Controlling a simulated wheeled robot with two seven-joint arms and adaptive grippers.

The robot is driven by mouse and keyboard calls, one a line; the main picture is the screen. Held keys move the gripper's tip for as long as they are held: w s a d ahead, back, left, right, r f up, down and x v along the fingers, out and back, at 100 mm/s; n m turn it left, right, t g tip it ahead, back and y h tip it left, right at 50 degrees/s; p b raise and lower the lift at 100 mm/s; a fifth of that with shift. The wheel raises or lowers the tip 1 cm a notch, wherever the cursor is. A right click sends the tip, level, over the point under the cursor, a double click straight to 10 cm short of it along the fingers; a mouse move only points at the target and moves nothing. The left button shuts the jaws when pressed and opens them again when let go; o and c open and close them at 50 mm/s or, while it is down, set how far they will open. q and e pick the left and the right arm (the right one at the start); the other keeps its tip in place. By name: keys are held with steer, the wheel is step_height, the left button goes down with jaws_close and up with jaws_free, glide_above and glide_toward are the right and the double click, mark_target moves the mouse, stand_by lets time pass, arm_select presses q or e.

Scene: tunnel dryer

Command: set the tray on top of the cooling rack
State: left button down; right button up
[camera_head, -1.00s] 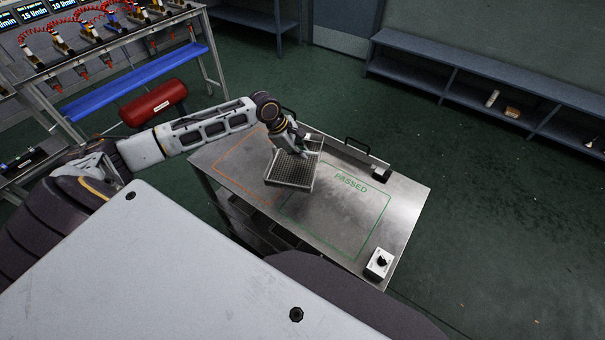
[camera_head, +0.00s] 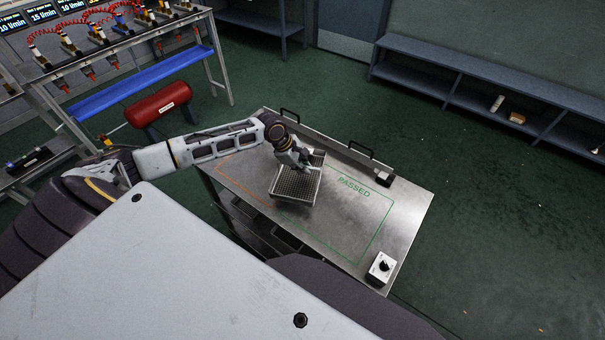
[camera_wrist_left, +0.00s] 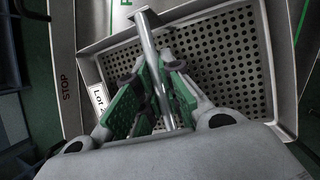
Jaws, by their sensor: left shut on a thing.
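The tray (camera_head: 297,189) is a grey perforated one with raised walls and a metal bar handle (camera_wrist_left: 158,65). In the left wrist view it carries a white "Lot 2" label. My left gripper (camera_wrist_left: 160,90) is shut on the bar, its green pads either side of it. The tray is over the steel top (camera_head: 395,225) of a shelved stand, which looks like the cooling rack. It overlaps the left part of the green PASSED outline (camera_head: 372,238). I cannot tell whether it touches the top. My right gripper is not in view.
A small control box with a black knob (camera_head: 381,268) sits at the top's right corner. A red cylinder (camera_head: 160,105) and a blue shelf (camera_head: 137,80) stand at left. Green floor (camera_head: 500,220) is clear at right.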

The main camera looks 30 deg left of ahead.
mark_target(305, 176)
arm_select(q)
steer(key=shift+f, duration=1.8)
steer(key=c, duration=1.5)
jaws_free()
steer(key=shift+f, duration=0.1)
steer(key=shift+c, duration=0.2)
steer(key=v, duration=1.2)
